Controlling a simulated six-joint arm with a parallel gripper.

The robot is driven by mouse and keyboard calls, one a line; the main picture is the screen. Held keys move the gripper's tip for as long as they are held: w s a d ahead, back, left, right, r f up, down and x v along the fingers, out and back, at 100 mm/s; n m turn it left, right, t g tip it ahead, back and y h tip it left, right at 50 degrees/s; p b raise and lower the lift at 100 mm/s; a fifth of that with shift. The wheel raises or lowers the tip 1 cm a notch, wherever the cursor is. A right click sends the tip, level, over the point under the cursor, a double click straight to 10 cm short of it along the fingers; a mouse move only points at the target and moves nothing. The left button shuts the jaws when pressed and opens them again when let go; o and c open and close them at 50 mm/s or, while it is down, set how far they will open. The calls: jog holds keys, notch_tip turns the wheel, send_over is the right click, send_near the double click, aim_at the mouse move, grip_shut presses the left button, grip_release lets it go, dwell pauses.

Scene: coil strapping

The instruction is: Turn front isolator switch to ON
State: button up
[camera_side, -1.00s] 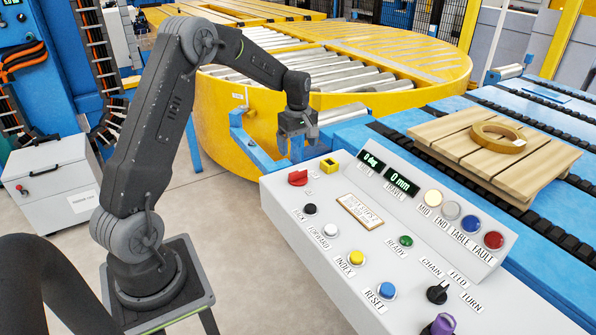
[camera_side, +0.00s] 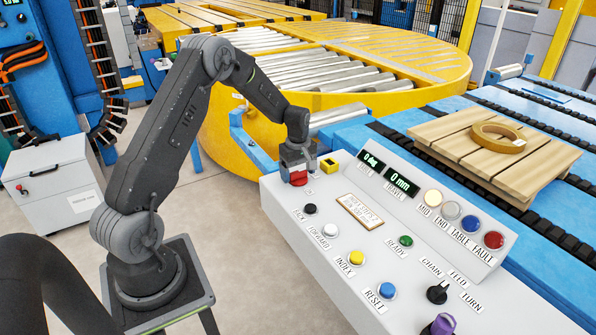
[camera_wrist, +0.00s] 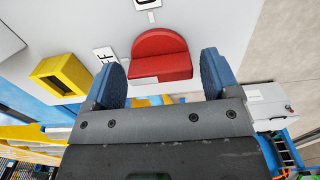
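The red isolator switch (camera_side: 298,179) sits at the back left corner of the grey control panel (camera_side: 275,200), mostly covered by my gripper (camera_side: 297,168) from above. In the wrist view the red knob (camera_wrist: 161,56) shows between the two blue fingertips of my gripper (camera_wrist: 162,75). The gripper is open, with one finger on each side of the knob and a visible gap to each. I cannot tell how far down the fingers reach. Labels beside the knob are only partly readable, so its ON or OFF position is not clear.
A yellow square-framed part (camera_side: 328,165) stands close to the right of the switch. Push buttons, including a black one (camera_side: 310,209) and a white one (camera_side: 330,231), lie nearer the front. A black selector (camera_side: 437,291) and purple knob (camera_side: 441,325) are far off at the right.

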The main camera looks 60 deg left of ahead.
jog(key=c, duration=0.7)
jog(key=shift+c, duration=0.2)
jog(key=shift+m, duration=0.3)
jog(key=m, duration=1.3)
jog(key=shift+m, duration=2.1)
